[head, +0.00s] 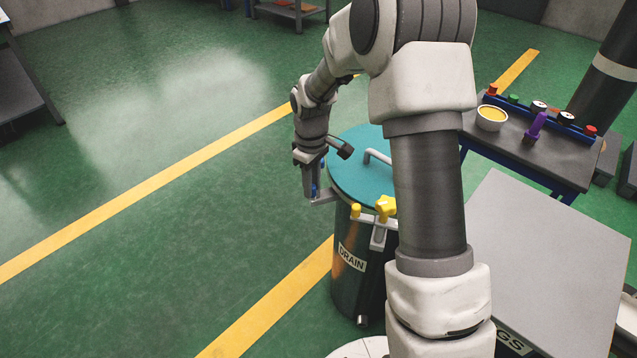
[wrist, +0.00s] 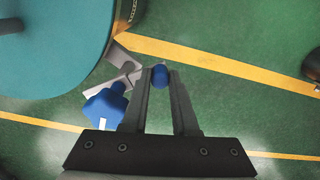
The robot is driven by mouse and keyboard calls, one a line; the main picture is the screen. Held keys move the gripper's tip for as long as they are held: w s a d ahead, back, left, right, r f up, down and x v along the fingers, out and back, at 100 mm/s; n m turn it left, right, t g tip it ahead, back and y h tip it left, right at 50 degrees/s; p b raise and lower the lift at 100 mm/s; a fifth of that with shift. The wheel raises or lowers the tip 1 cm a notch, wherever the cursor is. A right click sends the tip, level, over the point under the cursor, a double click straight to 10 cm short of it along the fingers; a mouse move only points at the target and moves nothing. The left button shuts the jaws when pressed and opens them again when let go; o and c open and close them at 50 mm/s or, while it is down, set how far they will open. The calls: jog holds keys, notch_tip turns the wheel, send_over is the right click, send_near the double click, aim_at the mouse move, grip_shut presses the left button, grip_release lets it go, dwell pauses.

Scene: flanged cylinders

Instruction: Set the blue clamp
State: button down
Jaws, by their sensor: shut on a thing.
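The blue clamp shows in the wrist view as a blue lobed knob (wrist: 105,108) on a grey bracket (wrist: 124,68) at the vessel's rim, plus a small blue rounded end (wrist: 160,76). My gripper (wrist: 161,82) has its fingertips closed on this blue end, with the lobed knob just left of the fingers. In the head view my gripper (head: 312,188) points down at the left edge of the teal lid (head: 352,170), and only small bits of blue show there. The lid covers the dark vessel (head: 352,290) labelled DRAIN.
A yellow clamp (head: 386,207) sits on the vessel's front rim. A side table (head: 540,160) at right holds a bowl (head: 491,118), a purple-handled item (head: 536,127) and a blue rack of capped items. A grey cabinet (head: 545,265) stands front right. The green floor at left is clear.

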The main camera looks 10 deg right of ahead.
jog(key=w+a+m+p, duration=0.1)
jog(key=w+a+m, duration=0.3)
jog(key=m, duration=0.8)
jog(key=shift+w+p, duration=0.4)
jog(key=shift+w, duration=0.25)
jog(key=shift+m, duration=0.4)
jog(key=c, duration=0.7)
grip_release()
jog(key=shift+r, duration=0.1)
notch_tip(320, 180, up, 17)
jog(key=shift+r+p, duration=0.15)
jog(key=shift+p, duration=0.9)
